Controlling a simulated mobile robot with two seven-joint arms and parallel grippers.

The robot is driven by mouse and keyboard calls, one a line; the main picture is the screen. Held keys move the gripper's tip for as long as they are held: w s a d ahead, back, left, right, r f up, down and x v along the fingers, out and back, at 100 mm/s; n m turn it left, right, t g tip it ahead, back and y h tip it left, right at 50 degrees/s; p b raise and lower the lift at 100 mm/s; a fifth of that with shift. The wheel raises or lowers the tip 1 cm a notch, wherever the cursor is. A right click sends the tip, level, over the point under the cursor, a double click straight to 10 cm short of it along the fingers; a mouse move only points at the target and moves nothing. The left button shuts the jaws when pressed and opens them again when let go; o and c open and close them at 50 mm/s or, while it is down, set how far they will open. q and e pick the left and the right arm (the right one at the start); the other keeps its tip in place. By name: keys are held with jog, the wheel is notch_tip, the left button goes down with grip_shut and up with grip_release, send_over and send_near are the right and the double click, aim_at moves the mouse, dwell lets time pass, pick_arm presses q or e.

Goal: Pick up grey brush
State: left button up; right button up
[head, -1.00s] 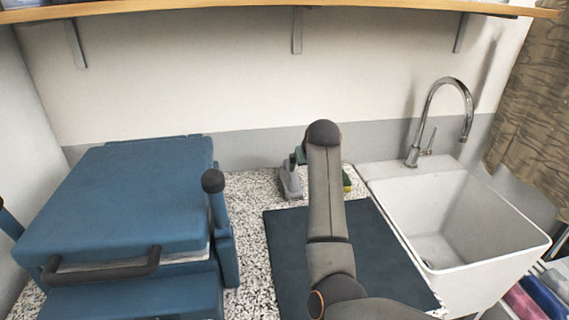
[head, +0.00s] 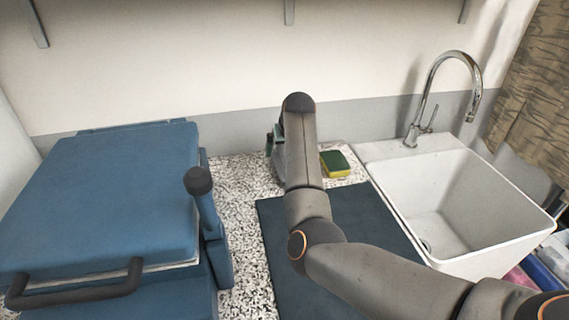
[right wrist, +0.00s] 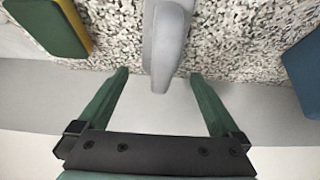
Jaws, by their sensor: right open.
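The grey brush (right wrist: 167,42) shows in the right wrist view as a smooth, light grey shape on the speckled counter. Its near end lies between the two green fingers of my right gripper (right wrist: 160,75), with a gap on either side. The gripper is open and not closed on it. In the head view my right arm hides most of the brush and most of the gripper, next to the back wall. My left gripper is not in view.
A yellow and green sponge (head: 335,164) lies right of my arm and also shows in the right wrist view (right wrist: 50,22). A dark blue mat (head: 355,230) covers the counter in front. A blue machine (head: 110,200) stands left, a white sink (head: 450,200) right.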

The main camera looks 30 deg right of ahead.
jog(key=shift+x, duration=2.6)
jog(key=shift+a, duration=0.1)
jog(key=c, duration=1.3)
jog(key=shift+c, duration=0.2)
notch_tip(320, 180, up, 10)
